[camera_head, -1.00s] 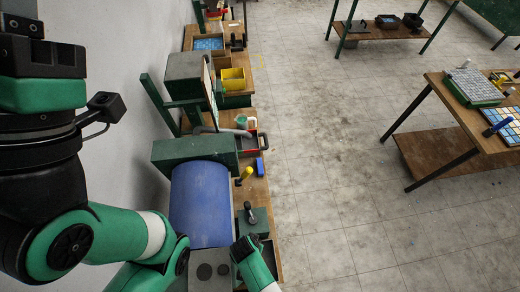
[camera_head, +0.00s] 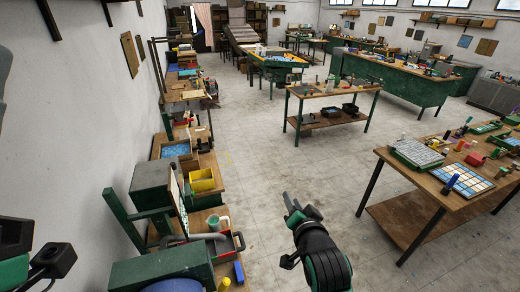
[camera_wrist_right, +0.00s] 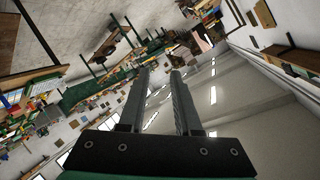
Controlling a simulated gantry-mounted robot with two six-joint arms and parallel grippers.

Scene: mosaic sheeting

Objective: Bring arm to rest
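My right gripper (camera_head: 287,203) is raised over the bare floor in the middle of the head view, pointing away from me. In the right wrist view its two grey fingers (camera_wrist_right: 159,76) stand apart with nothing between them, so it is open and empty. Parts of my left arm (camera_head: 14,270) show at the left edge of the head view. My left gripper is out of view.
A workbench (camera_head: 205,157) runs along the left wall with a yellow bin (camera_head: 202,181) and a blue sheet (camera_head: 176,150). A wooden table (camera_head: 420,190) with mosaic sheets (camera_head: 464,181) stands at right. Tiled floor (camera_head: 325,165) between is clear.

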